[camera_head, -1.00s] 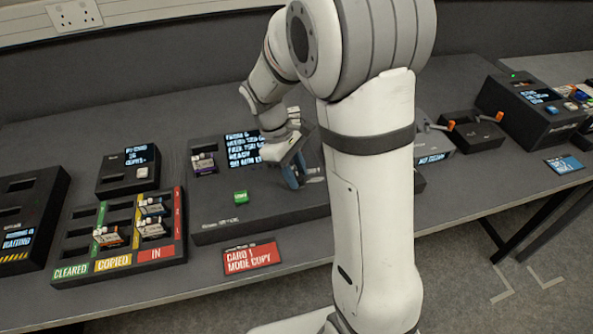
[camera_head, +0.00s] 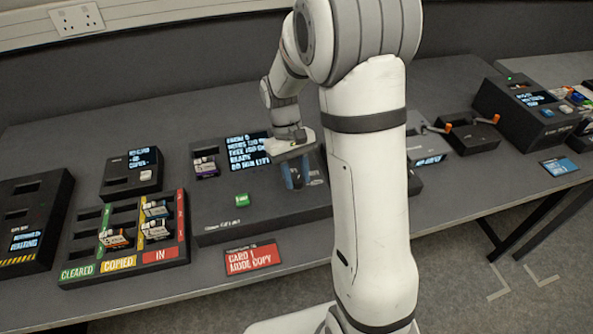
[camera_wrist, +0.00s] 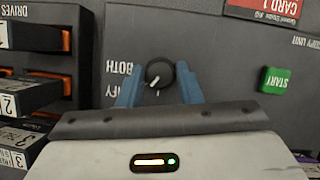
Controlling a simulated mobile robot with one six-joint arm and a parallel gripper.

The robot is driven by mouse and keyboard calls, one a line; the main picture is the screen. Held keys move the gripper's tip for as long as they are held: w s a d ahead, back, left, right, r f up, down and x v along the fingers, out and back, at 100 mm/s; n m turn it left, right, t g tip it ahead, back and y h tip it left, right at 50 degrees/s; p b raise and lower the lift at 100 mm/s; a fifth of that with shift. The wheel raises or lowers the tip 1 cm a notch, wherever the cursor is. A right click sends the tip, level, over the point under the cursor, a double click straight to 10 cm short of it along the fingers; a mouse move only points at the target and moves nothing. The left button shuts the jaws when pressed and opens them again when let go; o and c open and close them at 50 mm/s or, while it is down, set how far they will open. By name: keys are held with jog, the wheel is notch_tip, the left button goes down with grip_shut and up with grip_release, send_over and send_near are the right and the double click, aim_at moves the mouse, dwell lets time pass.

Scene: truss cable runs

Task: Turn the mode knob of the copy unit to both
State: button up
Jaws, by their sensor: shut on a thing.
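The copy unit (camera_head: 215,215) is a dark box with a lit text screen (camera_head: 247,151) and a green START button (camera_head: 242,199), which also shows in the wrist view (camera_wrist: 274,80). The mode knob (camera_wrist: 160,73) is round and black with a white pointer line. The line points down and left in the wrist view, toward the partly hidden label below the BOTH label (camera_wrist: 119,68). My gripper (camera_head: 297,178) is over the right part of the unit. In the wrist view its blue fingers (camera_wrist: 160,88) are on either side of the knob, shut on it. In the head view the knob is hidden.
A card rack (camera_head: 122,237) marked CLEARED, COPIED and IN holds several cards left of the unit. A red CARD 1 MODE COPY sign (camera_head: 252,259) lies in front. A small screen box (camera_head: 132,173) stands behind the rack. Boxes with orange levers (camera_head: 470,134) are to the right.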

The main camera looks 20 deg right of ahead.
jog(key=m+y, duration=0.1)
jog(key=m, duration=0.1)
jog(key=m+y+p, duration=0.1)
jog(key=m, duration=0.2)
jog(key=shift+d+r+m, duration=0.1)
jog(key=shift+d+m, duration=0.05)
jog(key=shift+m, duration=0.15)
jog(key=m+y, duration=0.1)
jog(key=m, duration=0.1)
jog(key=m+t+y, duration=0.1)
jog(key=m, duration=0.2)
jog(key=shift+d+m+p, duration=0.1)
jog(key=shift+m+p, duration=0.2)
jog(key=shift+p, duration=0.1)
jog(key=o, duration=1)
jog(key=shift+c, duration=0.2)
jog(key=v, duration=0.7)
jog(key=shift+d+r, duration=0.2)
jog(key=shift+r, duration=0.05)
